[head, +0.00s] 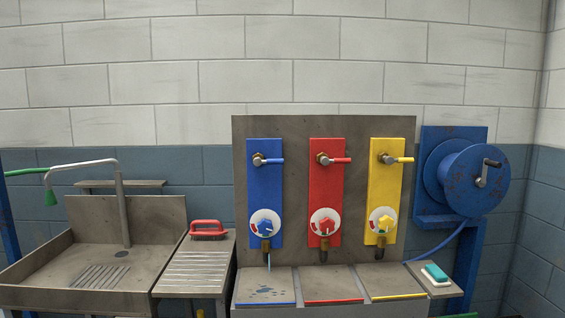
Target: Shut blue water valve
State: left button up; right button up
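The blue water valve is on a blue panel (265,190), the leftmost of three on a grey backboard. Its blue lever (275,161) at the top points sideways to the right. Below it is a white round dial with a blue star-shaped knob (265,225). A brown spout (266,245) hangs beneath, and a thin stream of water (268,263) falls from it. A wet patch (264,291) lies on the tray below. Neither of my grippers is in view.
Red (326,190) and yellow (385,190) panels with similar levers and knobs stand close to the right. A metal sink (85,265) and ribbed drainboard with a red-handled brush (207,229) are left. A blue hose reel (466,178) is right.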

aim_at(257, 161)
jog(key=i+j, duration=0.25)
jog(key=j, duration=0.15)
jog(key=i+j, duration=0.25)
jog(key=j, duration=0.15)
jog(key=i+j+z, duration=0.1)
jog(key=i+j, duration=0.15)
jog(key=j, duration=0.15)
jog(key=i+j, duration=0.25)
jog(key=j, duration=0.15)
